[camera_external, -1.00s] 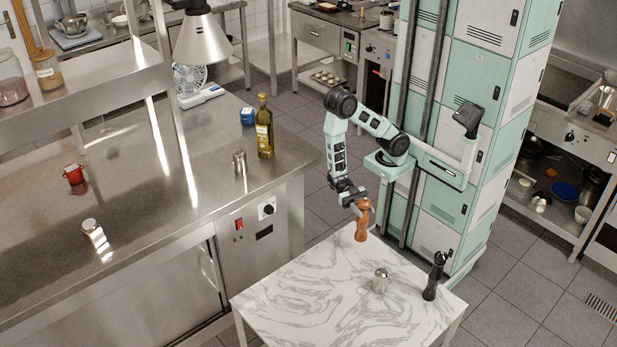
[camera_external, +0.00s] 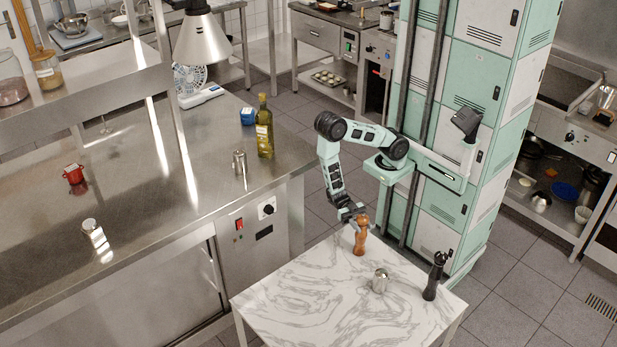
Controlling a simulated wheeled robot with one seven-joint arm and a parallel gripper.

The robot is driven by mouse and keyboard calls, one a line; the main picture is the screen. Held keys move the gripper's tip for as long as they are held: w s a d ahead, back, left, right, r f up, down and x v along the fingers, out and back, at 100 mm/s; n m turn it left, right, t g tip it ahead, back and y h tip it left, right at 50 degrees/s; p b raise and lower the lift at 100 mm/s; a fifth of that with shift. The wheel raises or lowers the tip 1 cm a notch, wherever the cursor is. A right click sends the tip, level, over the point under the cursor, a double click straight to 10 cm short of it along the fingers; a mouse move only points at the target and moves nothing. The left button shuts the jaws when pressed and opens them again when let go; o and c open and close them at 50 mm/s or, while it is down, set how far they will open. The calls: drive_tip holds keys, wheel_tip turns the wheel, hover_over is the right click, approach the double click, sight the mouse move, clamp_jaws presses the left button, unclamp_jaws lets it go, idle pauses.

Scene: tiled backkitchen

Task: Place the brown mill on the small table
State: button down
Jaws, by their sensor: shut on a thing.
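The brown mill (camera_external: 360,240) is upright at the far edge of the small table (camera_external: 300,295), which has a white marbled top. My gripper (camera_external: 357,219) is shut on the upper part of the mill, coming from above and behind. The mill's base appears at or just above the tabletop; I cannot tell whether it touches. My fingers partly hide the mill's top.
A small metal pot (camera_external: 380,281) and a black mill (camera_external: 434,277) stand on the table's right part. The left and front of the tabletop are clear. A steel counter (camera_external: 150,190) on the left holds an oil bottle (camera_external: 264,130) and a metal shaker (camera_external: 240,163).

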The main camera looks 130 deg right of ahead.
drive_tip(key=c, duration=0.9)
unclamp_jaws()
drive_tip(key=shift+f, duration=0.1)
drive_tip(key=shift+d+r, duration=0.2)
drive_tip(key=shift+d, duration=0.05)
drive_tip(key=v, duration=0.2)
drive_tip(key=shift+s+d+p, duration=0.1)
drive_tip(key=shift+d+p, duration=0.2)
drive_tip(key=shift+d, duration=0.05)
wheel_tip(320, 180, up, 7)
drive_tip(key=p, duration=0.1)
drive_tip(key=shift+a+p, duration=0.1)
drive_tip(key=shift+p, duration=0.2)
